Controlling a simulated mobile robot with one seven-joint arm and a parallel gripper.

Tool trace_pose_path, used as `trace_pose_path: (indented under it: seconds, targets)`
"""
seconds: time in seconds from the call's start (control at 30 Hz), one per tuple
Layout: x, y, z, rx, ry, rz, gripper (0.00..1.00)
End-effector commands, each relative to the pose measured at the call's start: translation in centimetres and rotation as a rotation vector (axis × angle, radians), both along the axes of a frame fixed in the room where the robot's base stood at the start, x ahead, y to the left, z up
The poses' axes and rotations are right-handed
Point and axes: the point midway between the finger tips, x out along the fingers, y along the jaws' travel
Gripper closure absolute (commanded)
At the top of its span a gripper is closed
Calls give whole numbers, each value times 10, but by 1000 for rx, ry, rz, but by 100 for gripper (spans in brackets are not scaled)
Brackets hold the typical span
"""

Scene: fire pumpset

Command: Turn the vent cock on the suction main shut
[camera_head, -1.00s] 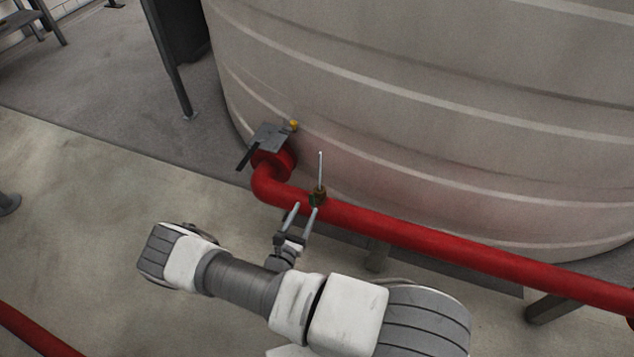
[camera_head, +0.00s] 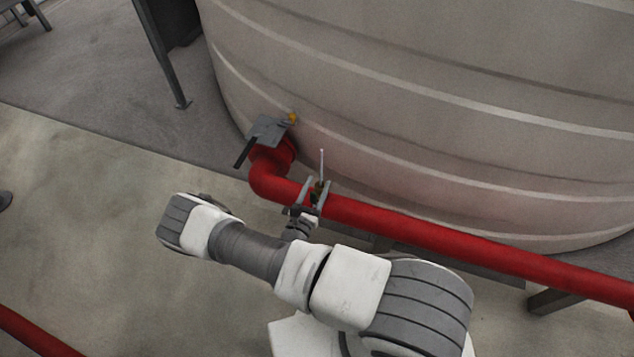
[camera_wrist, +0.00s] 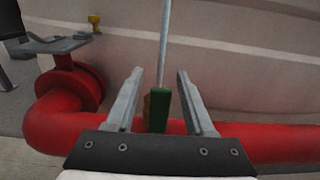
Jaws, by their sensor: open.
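The vent cock (camera_head: 318,188) stands on top of the red suction main (camera_head: 430,228). In the wrist view the green handle of the vent cock (camera_wrist: 159,108) shows end-on between my fingers, with a brassy body partly hidden behind it and a thin pale rod rising above. My gripper (camera_head: 317,182) is open, with one finger on each side of the cock; in the wrist view the gripper (camera_wrist: 158,80) has a gap on both sides of the handle. I cannot tell whether either finger touches it.
The large grey tank (camera_head: 420,100) stands close behind the pipe. At the left, a red flange (camera_head: 280,152) joins the pipe to the tank, with a grey plate (camera_head: 268,130), a dark lever and a yellow fitting (camera_head: 292,118) above it.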

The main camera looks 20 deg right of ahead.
Motion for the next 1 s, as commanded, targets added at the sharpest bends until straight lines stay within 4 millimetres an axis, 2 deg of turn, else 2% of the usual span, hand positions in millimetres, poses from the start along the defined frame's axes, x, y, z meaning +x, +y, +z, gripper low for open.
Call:
trace_pose_path:
  seconds: [0.27, 0.37, 0.57, 0.6, 1.0]
  targets:
    - [0, 0, 0, 0, 0, 0, 46]
    - [0, 0, 0, 0, 0, 0, 61]
    - [0, 0, 0, 0, 0, 0, 97]
    - [0, 0, 0, 0, 0, 0, 100]
    - [0, 0, 0, 0, 0, 0, 100]
